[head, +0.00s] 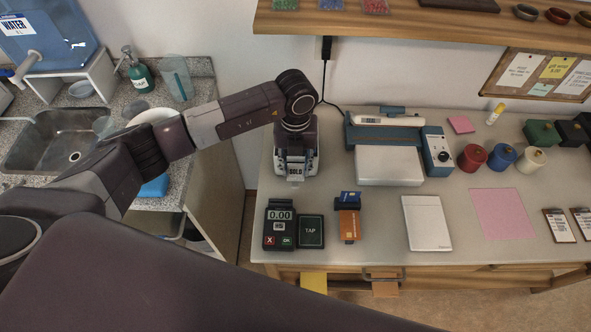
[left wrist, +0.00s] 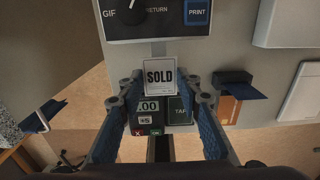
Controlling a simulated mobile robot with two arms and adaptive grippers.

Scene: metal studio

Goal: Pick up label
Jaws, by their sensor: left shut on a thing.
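The label (head: 296,170) is a small white tag with "SOLD" in dark letters. In the left wrist view the label (left wrist: 160,77) sits upright between the two blue-padded fingers of my left gripper (left wrist: 160,88). The left gripper (head: 296,178) is shut on the label, at the left end of the counter. A dark machine (left wrist: 155,24) with a knob and a blue PRINT button is just beyond the label; a pale strip shows between them. In the head view my arm mostly hides this machine. My right gripper is in neither view.
A card terminal (head: 279,230) with a TAP pad (head: 311,231) stands at the counter's front, nearer than the label. An orange card item (head: 349,224), a white box (head: 426,223) and a blue-and-white machine (head: 389,166) are to the right. A sink (head: 50,140) is at left.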

